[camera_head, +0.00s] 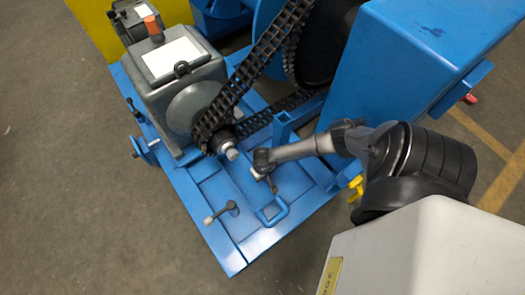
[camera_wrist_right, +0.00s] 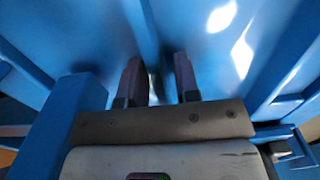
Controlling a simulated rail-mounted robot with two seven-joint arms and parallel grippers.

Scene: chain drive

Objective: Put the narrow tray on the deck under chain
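The blue deck (camera_head: 205,195) lies at the foot of the machine in the head view. The dark chain (camera_head: 246,85) runs down to the sprocket beside the grey gearbox, with a lower run (camera_head: 270,118) above the deck. My right gripper (camera_head: 264,170) is low over the deck, just right of the shaft end. In the right wrist view its two fingers (camera_wrist_right: 158,68) stand apart, facing blue surfaces, with nothing clearly gripped between them. My left gripper is not in view.
The grey gearbox (camera_head: 175,75) stands left of the chain and a large blue housing (camera_head: 400,55) stands right. A small grey-tipped lever (camera_head: 220,212) sticks up from the deck. A yellow knob (camera_head: 356,184) is near its right edge. Bare floor (camera_head: 65,190) lies left.

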